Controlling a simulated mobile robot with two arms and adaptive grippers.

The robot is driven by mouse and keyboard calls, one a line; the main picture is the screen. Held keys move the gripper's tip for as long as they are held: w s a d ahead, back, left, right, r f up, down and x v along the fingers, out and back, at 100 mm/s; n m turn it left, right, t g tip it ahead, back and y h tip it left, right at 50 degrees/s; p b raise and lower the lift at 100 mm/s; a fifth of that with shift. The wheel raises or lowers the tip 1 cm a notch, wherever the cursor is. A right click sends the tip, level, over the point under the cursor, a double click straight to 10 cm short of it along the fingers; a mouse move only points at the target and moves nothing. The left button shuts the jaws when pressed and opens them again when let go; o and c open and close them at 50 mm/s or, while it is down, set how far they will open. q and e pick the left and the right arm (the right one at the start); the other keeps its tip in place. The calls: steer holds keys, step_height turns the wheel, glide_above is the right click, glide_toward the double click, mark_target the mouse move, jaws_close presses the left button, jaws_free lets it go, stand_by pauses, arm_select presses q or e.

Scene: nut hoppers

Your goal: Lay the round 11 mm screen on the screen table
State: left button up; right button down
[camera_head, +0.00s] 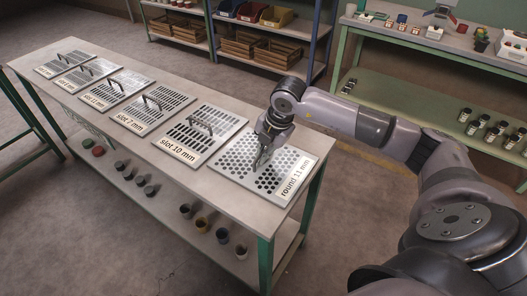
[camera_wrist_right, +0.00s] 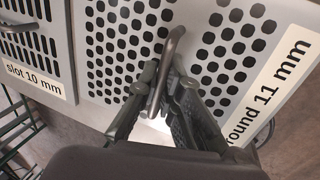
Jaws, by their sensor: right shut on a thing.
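The round 11 mm screen (camera_head: 238,160) is a light grey plate with rows of round holes and a white label. It sits at the right end of the long grey table (camera_head: 148,150), beside the slot 10 mm screen (camera_head: 187,147). Whether it touches the tabletop is hard to tell. My right gripper (camera_head: 262,163) is over the screen's middle. In the right wrist view my right gripper (camera_wrist_right: 165,85) is shut on the screen's curved handle (camera_wrist_right: 173,48). The label reading round 11 mm (camera_wrist_right: 270,90) shows at the right. My left gripper is not in view.
Several slot screens with handles lie in a row to the left. Small cups (camera_head: 222,236) stand on the shelf below. A green-framed bench (camera_head: 450,42) stands at the back right, and a rack with wooden crates (camera_head: 277,50) at the back. Brown floor lies open between them.

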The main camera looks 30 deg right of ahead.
mark_target(274, 166)
steer(key=shift+r, duration=0.1)
steer(key=c, duration=2.2)
jaws_free()
steer(key=shift+c, duration=0.2)
steer(key=o, duration=0.5)
steer(key=v, duration=1.2)
